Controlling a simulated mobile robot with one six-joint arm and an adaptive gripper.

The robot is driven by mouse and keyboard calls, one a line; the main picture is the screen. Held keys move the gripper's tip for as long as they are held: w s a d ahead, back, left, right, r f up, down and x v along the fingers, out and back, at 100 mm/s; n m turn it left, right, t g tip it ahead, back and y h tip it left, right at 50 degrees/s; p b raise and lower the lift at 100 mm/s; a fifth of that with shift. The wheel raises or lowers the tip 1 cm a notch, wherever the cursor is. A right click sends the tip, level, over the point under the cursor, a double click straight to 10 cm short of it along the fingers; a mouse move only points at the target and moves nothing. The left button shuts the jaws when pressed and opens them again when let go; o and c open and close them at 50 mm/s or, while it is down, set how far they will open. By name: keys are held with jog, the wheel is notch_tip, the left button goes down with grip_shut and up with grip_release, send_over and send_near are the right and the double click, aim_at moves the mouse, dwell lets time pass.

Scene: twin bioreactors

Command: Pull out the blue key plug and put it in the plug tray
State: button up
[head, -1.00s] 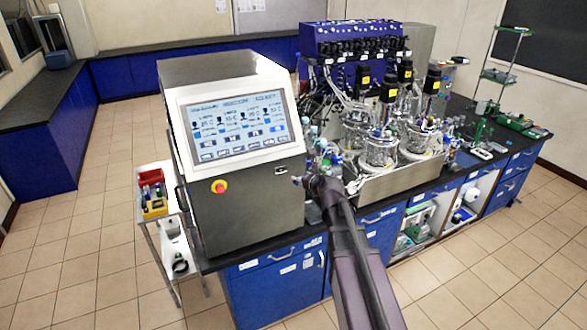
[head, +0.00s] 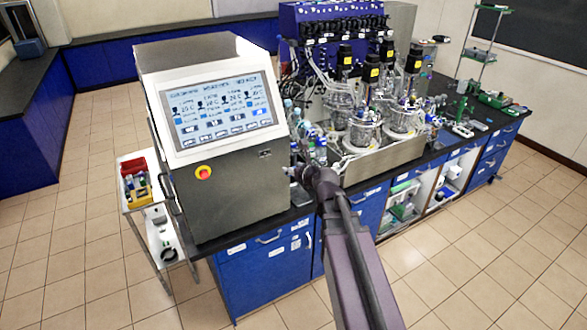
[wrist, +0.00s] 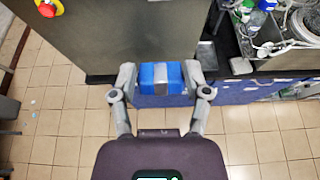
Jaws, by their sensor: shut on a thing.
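My gripper (wrist: 161,88) is shut on the blue key plug (wrist: 149,77), a blue block with a grey band across its middle. The plug sits between both fingertips in the wrist view, with bare floor and the bench front beneath it. In the head view my gripper (head: 297,173) is at the end of my arm, in front of the bench by the console's right side; the plug is not clear there. A small dark shallow tray (wrist: 206,54) lies on the bench beside the console in the wrist view. I cannot tell whether it is the plug tray.
The grey console (head: 236,188) with a screen and red button stands on the bench's left end. Glass bioreactors (head: 364,130) and bottles (head: 320,150) stand to its right. A trolley (head: 128,205) at left carries red and yellow bins. The floor in front is clear.

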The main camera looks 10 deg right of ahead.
jog(key=shift+s, duration=0.2)
jog(key=shift+s+d, duration=0.1)
jog(key=shift+s, duration=0.25)
jog(key=shift+s+d, duration=0.15)
jog(key=shift+s, duration=0.2)
jog(key=shift+s+d, duration=0.1)
jog(key=shift+s, duration=0.25)
